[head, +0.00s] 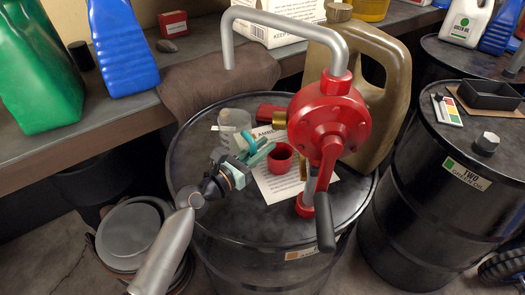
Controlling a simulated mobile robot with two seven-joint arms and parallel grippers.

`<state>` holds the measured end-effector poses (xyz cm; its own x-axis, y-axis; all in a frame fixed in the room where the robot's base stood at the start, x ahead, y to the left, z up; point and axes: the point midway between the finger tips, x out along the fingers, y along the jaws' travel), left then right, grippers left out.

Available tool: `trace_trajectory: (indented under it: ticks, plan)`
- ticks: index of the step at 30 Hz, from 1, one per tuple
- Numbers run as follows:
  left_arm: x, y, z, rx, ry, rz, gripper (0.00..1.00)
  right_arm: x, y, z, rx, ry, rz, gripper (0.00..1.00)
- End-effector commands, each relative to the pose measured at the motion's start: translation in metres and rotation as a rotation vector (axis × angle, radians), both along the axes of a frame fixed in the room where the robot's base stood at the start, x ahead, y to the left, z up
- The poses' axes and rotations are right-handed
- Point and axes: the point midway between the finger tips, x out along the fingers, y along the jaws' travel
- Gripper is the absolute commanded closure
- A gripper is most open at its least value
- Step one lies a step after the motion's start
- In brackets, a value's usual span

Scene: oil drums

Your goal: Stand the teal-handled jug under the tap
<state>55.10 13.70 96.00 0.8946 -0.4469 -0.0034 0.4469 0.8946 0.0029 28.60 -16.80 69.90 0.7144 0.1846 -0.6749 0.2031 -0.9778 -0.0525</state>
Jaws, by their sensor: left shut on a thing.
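The jug (231,121) is clear with a teal handle (250,138) and shows at the left of the black drum top (200,148). My left gripper (254,155) reaches in from the lower left and is shut on the teal handle. The gripper hides part of the jug's lower side, and I cannot tell whether its base touches the drum. A red hand pump (330,118) stands on the drum. Its bent silver spout (231,40) opens downward and appears above the jug in the picture; depth between them is unclear. My right gripper is not in view.
A red cup (281,160) and a paper sheet (282,190) are close right of the gripper. The pump crank (324,220) hangs at the drum's front. A tan can (375,100) stands behind right. A bench (150,95) with bottles borders the back left.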

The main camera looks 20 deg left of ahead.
Motion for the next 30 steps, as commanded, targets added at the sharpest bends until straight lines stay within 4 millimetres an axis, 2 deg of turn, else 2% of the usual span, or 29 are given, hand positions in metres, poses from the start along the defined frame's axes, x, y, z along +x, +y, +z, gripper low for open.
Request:
trace_trajectory:
  ticks: [11,12,19,30]
  plan:
    - [-0.0001,-0.0001,-0.0046,-0.002,-0.002,0.001,1.00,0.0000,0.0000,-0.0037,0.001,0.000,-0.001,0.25]
    - [-0.0001,0.0000,-0.0034,-0.003,-0.001,0.000,0.76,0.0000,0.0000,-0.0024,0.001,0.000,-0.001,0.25]
    - [-0.0002,-0.0001,-0.0033,-0.002,-0.001,0.000,0.50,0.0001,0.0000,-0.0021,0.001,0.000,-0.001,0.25]
    - [-0.0041,0.0021,-0.0007,-0.001,0.000,0.001,0.50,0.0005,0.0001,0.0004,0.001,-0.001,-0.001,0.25]
